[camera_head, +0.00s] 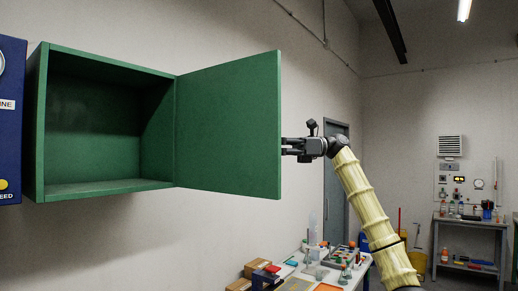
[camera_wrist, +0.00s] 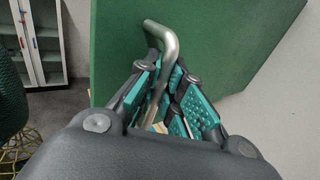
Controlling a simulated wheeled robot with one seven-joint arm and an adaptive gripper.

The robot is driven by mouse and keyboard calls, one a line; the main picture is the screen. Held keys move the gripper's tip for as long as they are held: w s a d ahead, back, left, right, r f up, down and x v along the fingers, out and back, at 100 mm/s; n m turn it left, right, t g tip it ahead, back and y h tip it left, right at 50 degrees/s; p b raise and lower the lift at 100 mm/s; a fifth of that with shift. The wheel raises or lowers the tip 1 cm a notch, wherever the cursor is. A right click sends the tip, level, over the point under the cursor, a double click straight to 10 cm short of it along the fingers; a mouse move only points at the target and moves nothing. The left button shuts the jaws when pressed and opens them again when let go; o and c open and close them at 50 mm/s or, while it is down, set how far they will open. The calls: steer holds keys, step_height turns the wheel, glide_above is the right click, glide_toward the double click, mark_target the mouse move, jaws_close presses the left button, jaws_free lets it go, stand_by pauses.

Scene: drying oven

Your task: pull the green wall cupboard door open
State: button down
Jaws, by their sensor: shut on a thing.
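The green wall cupboard (camera_head: 110,187) hangs on the wall at the left, and its inside looks empty. Its green door (camera_head: 230,125) stands wide open, swung out to the right on the cupboard's right side. My gripper (camera_head: 285,147) is at the door's right edge in the head view, with its fingertips partly hidden behind the door. In the wrist view the door (camera_wrist: 225,35) fills the upper part, with a bent metal handle (camera_wrist: 165,42) on it. My gripper (camera_wrist: 168,95) is shut on the handle, with the teal finger pads around the bar.
A blue machine (camera_head: 10,120) stands at the left edge beside the cupboard. A bench (camera_head: 330,276) with bottles, boxes and trays is below right. A shelf table (camera_head: 470,222) stands at the far right. A white cabinet (camera_wrist: 40,40) shows in the wrist view.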

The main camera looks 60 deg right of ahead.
steer(key=shift+d, duration=0.3)
steer(key=c, duration=1.6)
jaws_free()
steer(key=shift+o, duration=0.3)
steer(key=shift+s+d, duration=0.1)
steer(key=shift+d, duration=0.15)
steer(key=shift+d+f, duration=0.1)
steer(key=shift+d, duration=0.1)
